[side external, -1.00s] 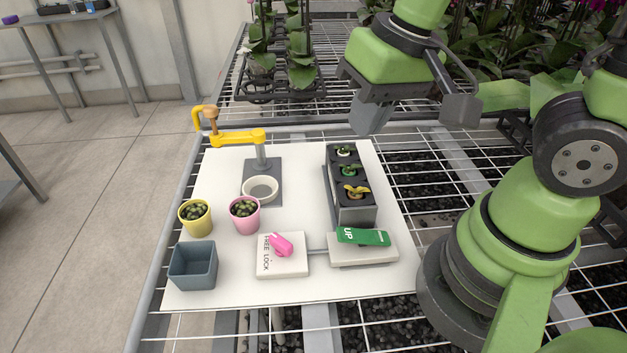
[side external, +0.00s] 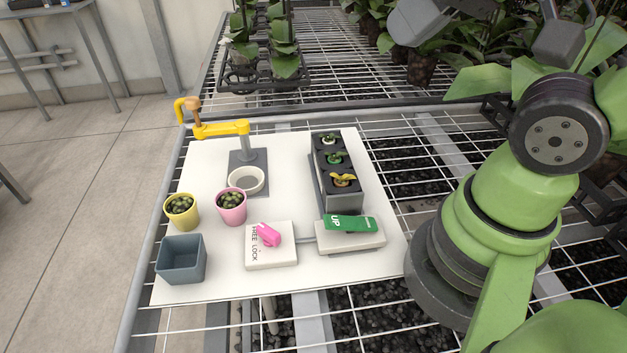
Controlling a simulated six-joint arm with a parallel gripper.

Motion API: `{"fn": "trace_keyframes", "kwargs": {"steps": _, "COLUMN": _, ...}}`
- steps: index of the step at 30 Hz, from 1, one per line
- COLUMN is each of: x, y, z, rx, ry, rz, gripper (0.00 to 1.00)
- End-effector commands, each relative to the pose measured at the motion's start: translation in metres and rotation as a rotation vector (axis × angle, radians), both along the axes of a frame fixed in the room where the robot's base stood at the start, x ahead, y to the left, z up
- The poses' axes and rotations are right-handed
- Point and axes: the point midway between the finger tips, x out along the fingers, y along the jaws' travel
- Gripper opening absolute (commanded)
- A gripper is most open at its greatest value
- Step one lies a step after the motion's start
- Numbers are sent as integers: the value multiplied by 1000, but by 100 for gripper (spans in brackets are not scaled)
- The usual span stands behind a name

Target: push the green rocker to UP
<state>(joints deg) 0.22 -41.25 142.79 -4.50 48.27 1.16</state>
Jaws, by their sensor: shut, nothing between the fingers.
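The green rocker (side external: 350,224) sits on a white base (side external: 350,238) at the right front of the white board, in the side external view. White letters UP show on its left end. I cannot tell for sure which end is pressed down. My gripper (side external: 420,22) is at the top edge of the view, partly cut off, high above the bench and well away from the rocker. Its fingers are shut and empty.
A black-topped block with small plants (side external: 339,185) stands just behind the rocker. Left of the rocker is a pink lever (side external: 267,235) on a white FREE/LOCK base. Further left are a pink pot (side external: 231,212), yellow pot (side external: 181,217), blue-grey bin (side external: 181,259) and yellow-armed stand (side external: 220,129).

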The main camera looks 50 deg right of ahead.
Motion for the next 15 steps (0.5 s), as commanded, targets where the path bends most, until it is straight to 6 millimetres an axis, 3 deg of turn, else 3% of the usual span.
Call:
{"fn": "trace_keyframes", "kwargs": {"steps": 6, "x": 47, "y": -43, "z": 13, "rx": -413, "ry": -118, "rz": 97, "gripper": 0}}
{"fn": "trace_keyframes", "kwargs": {"steps": 9, "x": 75, "y": -53, "z": 23, "rx": -622, "ry": -192, "rz": 222, "gripper": 0}}
{"fn": "trace_keyframes", "kwargs": {"steps": 15, "x": 125, "y": -39, "z": 27, "rx": -934, "ry": -327, "rz": 608, "gripper": 0}}
